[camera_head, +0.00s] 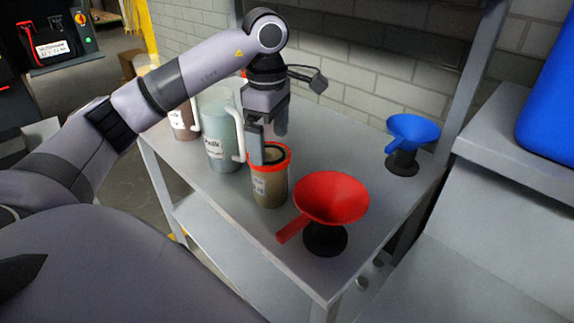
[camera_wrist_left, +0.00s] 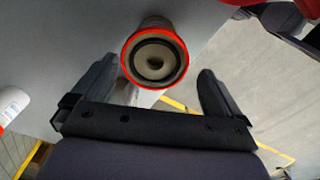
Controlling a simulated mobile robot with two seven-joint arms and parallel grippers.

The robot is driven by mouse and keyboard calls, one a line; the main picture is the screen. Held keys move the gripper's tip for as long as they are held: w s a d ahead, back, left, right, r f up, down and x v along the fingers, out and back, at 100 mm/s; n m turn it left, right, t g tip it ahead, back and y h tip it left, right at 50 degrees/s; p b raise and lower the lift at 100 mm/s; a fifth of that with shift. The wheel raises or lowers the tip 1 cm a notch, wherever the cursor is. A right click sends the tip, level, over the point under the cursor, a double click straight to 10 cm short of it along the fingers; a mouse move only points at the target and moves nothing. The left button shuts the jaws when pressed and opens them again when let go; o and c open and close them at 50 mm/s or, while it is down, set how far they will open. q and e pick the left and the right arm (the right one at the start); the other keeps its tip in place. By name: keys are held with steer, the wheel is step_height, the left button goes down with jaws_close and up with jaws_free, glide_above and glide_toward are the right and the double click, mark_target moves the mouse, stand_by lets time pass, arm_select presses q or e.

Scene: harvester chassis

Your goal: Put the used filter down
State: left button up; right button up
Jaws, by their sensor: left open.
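The used filter (camera_head: 271,187), a tan cylinder with a red rim and dark inner ring, stands upright on the grey metal table (camera_head: 330,130). It also shows from above in the left wrist view (camera_wrist_left: 154,58). My left gripper (camera_head: 268,138) is open above it and points down. In the left wrist view the filter's top shows between the two spread fingertips, with gaps on both sides. In the head view one finger overlaps the rim; whether it touches is unclear. My right gripper is in neither view.
A red funnel (camera_head: 331,197) on a black stand is close to the right of the filter. A greenish jug (camera_head: 219,138) with a white handle stands at its left. A blue funnel (camera_head: 412,131) stands at the back right. The table's front edge is near.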

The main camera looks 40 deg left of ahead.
mark_target(269, 162)
arm_select(q)
steer(key=shift+w+f, duration=0.15)
steer(key=f, duration=0.6)
steer(key=shift+a+f+p, duration=0.35)
steer(key=shift+f+p, duration=0.05)
steer(key=shift+w+r, duration=0.1)
steer(key=c, duration=1.6)
